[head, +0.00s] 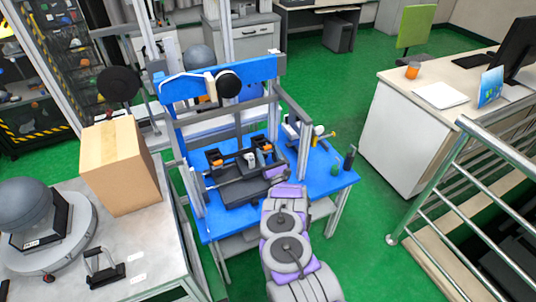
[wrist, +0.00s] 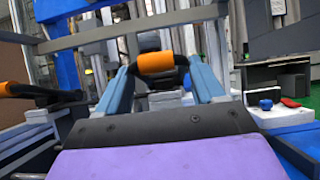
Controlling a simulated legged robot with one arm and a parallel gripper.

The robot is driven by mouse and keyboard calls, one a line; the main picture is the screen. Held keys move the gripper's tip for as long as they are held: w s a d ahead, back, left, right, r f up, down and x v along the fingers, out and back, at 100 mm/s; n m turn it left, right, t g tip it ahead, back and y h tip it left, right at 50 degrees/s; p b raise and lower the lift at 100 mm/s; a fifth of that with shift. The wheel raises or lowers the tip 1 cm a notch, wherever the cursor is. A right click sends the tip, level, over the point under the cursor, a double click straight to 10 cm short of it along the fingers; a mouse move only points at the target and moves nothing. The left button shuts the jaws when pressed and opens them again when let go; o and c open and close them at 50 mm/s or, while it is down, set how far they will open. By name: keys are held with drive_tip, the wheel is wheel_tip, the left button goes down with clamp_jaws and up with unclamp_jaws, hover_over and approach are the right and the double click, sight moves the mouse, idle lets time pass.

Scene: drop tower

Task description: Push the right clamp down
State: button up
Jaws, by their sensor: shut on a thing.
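The right clamp (head: 267,148) has an orange handle and stands on the right side of the black fixture (head: 240,192) on the blue table. In the wrist view its orange handle (wrist: 157,63) lies crosswise between the grey-blue fingers of my gripper (wrist: 163,72). In the head view my gripper (head: 277,171) reaches the fixture's right side from the front. My gripper is shut on the right clamp's handle; the exact contact at the fingertips is hard to see. The left clamp (head: 215,160) also has an orange handle, which shows at the left of the wrist view (wrist: 18,89).
The blue table (head: 325,183) carries a dark green cylinder (head: 349,157) at its right edge. A grey frame with a blue crossbar (head: 185,87) rises behind the fixture. A cardboard box (head: 120,165) stands on the left table. Metal railings (head: 440,160) are at the right.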

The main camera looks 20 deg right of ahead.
drive_tip(key=shift+f, duration=0.3)
drive_tip(key=o, duration=1.3)
drive_tip(key=shift+f, duration=0.1)
drive_tip(key=shift+c, duration=0.2)
drive_tip(key=shift+o, duration=0.3)
drive_tip(key=shift+r, duration=0.2)
